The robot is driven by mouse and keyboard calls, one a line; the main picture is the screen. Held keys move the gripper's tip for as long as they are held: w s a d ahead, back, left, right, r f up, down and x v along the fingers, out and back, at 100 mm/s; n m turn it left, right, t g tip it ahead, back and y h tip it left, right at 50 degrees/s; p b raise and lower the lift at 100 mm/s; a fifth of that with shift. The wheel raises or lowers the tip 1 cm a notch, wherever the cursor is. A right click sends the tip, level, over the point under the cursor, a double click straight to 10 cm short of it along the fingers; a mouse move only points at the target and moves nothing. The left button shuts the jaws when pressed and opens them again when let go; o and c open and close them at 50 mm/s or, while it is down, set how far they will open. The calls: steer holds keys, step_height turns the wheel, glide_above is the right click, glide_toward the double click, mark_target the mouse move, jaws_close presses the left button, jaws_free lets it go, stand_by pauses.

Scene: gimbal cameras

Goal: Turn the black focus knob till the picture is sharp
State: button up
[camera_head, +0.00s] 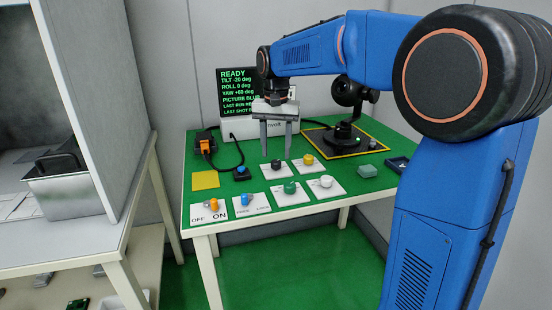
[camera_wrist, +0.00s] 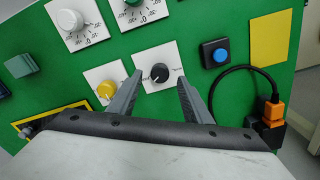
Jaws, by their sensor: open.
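The black focus knob (camera_head: 276,163) sits on a white plate on the green table. It also shows in the wrist view (camera_wrist: 159,72), between the fingers of my gripper (camera_wrist: 157,74). My gripper (camera_head: 275,157) points down, open and empty, with its fingertips apart on either side of the knob as seen from the wrist. I cannot tell how far above the knob they are. The monitor (camera_head: 238,88) at the back reads READY, tilt -20, roll 0, yaw +60 and a picture line that seems to say BLUR; its right part is hidden by my arm. The camera on its gimbal (camera_head: 347,92) stands at the back right.
Yellow (camera_head: 308,159), green (camera_head: 290,187) and white (camera_head: 326,181) knobs stand close to the black one. A blue button (camera_head: 241,170), an orange switch (camera_head: 213,204) and a blue switch (camera_head: 245,199) are on the left. A grey-green block (camera_head: 368,171) lies right.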

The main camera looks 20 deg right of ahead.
mark_target(276, 161)
steer(key=shift+f, duration=1.7)
steer(key=shift+c, duration=0.7)
steer(key=c, duration=0.9)
steer(key=shift+n, duration=2.9)
steer(key=o, duration=1)
